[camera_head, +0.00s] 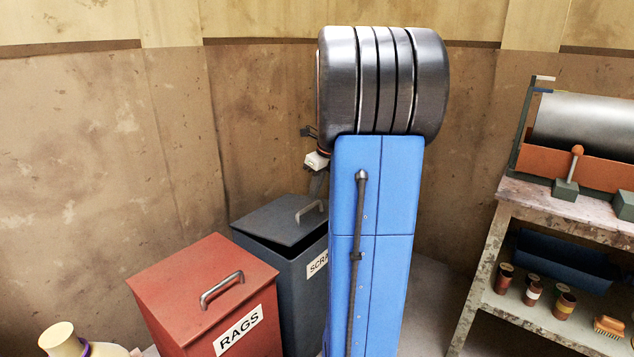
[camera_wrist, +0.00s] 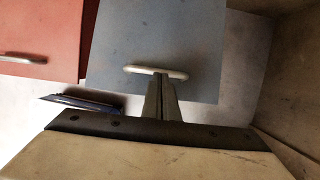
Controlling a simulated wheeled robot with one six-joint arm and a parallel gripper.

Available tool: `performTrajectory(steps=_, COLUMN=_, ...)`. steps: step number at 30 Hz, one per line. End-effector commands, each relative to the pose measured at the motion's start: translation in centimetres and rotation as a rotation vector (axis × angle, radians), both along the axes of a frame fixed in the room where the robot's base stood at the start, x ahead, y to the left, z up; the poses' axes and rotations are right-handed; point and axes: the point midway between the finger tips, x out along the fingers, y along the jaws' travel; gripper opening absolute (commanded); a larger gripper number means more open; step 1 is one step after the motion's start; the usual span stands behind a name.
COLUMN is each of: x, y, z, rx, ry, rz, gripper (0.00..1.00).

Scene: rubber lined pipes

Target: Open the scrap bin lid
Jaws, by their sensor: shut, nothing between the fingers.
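The scrap bin (camera_head: 298,290) is a dark grey box with a partly hidden "SCRA" label. Its grey lid (camera_head: 275,222) has a pale bar handle (camera_head: 309,211). A dark band shows under the lid's near edge; I cannot tell how far the lid is raised. In the wrist view the lid (camera_wrist: 200,35) and handle (camera_wrist: 140,69) lie just ahead of my gripper (camera_wrist: 162,78). The gripper is shut and empty, its tips overlapping the handle in the picture. Whether they touch it is unclear. In the head view my blue arm hides part of the bin.
A red rags bin (camera_head: 205,290) stands close to the left of the scrap bin, its handle (camera_head: 220,290) on top. Brown walls (camera_head: 100,140) close in behind. A workbench (camera_head: 550,205) with a shelf of cans stands at right. A yellowish container (camera_head: 62,338) is at lower left.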

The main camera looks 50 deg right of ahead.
Motion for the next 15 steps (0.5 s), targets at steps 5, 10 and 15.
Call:
performTrajectory(steps=5, x=0.6, y=0.1, z=-1.6, rx=0.001, ry=0.000, rz=0.001, gripper=0.00)
performTrajectory(steps=10, x=0.7, y=0.1, z=-2.1, rx=0.001, ry=0.000, rz=0.001, gripper=0.00)
performTrajectory(steps=15, x=0.7, y=0.1, z=-2.1, rx=0.000, ry=0.000, rz=0.001, gripper=0.00)
